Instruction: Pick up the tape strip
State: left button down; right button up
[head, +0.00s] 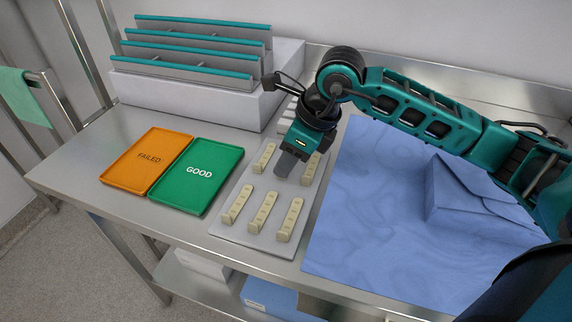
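Several beige strip-like pieces (263,208) with small marks lie on a light grey board (233,226) in the middle of the table. I cannot tell for sure whether any of them is the tape strip. My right gripper (287,171) points down over the back part of this board, between two back pieces, and partly hides the one on its right (312,168). Its fingers are seen from behind, so their gap and any contact are unclear. Several small white pieces (287,111) lie behind the gripper, partly hidden by it. My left gripper is out of view.
An orange FAILED tray (134,176) and a green GOOD tray (192,190) lie to the left. A white rack with teal-edged dividers (190,95) stands behind. A blue sheet (365,215) with a folded blue package (470,200) covers the right side.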

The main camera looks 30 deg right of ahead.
jog(key=shift+x, duration=1.3)
grip_shut()
